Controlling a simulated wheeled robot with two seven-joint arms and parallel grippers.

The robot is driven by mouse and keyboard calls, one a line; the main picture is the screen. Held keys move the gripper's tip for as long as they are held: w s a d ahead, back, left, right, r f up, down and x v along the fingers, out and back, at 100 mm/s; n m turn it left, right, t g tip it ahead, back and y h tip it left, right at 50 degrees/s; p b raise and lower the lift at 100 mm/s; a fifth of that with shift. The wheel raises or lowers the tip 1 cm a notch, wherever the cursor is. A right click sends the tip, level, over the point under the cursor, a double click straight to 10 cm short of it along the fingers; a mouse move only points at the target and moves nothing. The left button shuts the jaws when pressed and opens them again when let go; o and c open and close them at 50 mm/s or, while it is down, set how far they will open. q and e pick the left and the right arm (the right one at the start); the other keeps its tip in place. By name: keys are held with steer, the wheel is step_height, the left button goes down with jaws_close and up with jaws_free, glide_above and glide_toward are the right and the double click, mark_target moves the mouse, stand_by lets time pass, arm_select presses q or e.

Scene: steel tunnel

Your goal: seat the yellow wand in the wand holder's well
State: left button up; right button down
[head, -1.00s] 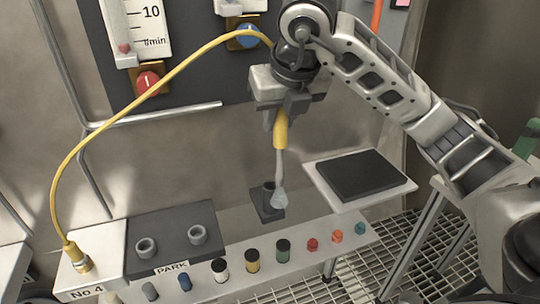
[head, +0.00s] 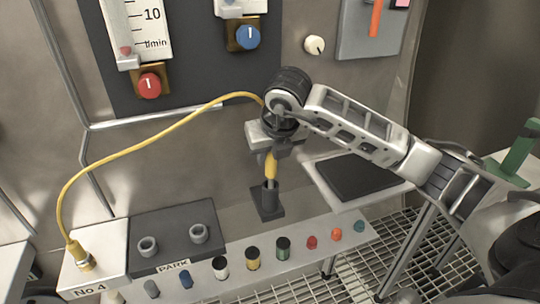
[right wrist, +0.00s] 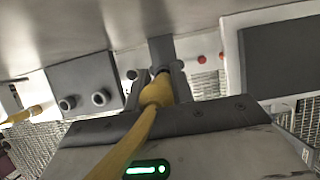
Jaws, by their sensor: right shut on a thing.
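The yellow wand (head: 271,165) hangs roughly upright with its tip down, its yellow hose running off to the left. My right gripper (head: 270,151) is shut on its upper part. The dark wand holder (head: 267,208), a square base with an upright tube, stands directly below. The wand's lower end is at the tube's mouth and appears to be inside it; how deep it sits is hidden. In the right wrist view the wand (right wrist: 157,92) lies between the fingers, with the dark holder (right wrist: 162,48) partly hidden behind it. My left gripper is not in view.
The yellow hose (head: 160,130) arches to a fitting on the No 4 block (head: 97,254). A dark PARK block (head: 172,240) with two sockets is left of the holder. Several coloured caps line the shelf front. A black-topped tray (head: 358,178) is close on the right.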

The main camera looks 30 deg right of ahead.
steer(key=shift+f, duration=0.5)
steer(key=shift+f, duration=0.15)
steer(key=c, duration=1.2)
jaws_free()
